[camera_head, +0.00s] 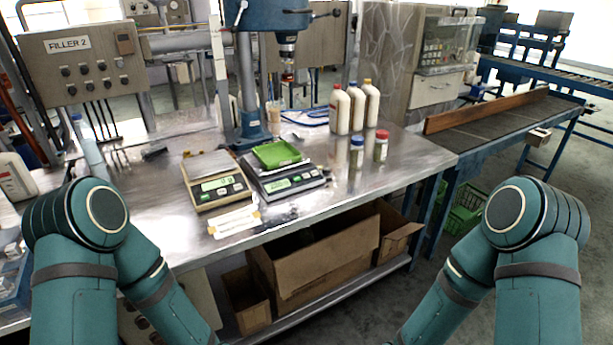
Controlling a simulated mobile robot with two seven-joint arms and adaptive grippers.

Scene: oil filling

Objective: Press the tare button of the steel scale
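Two scales stand side by side on the metal table. The left scale (209,193) has a beige body, a bare steel-coloured pan (208,165) and a lit green display. The right scale (290,185) has a grey steel-coloured body and a lit display, and a green tray (277,154) rests on its pan. Each front panel has small buttons beside the display, too small to tell which is tare. Both my arms show at the lower left and lower right, bent, with their forearms running down out of the picture. Neither gripper is in view.
A blue drill-press-like machine (248,80) stands behind the scales. Several bottles, including a white one (340,110), and two small jars (356,152) stand right of them. A paper label (234,221) lies in front. Cardboard boxes (310,260) fill the shelf below.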

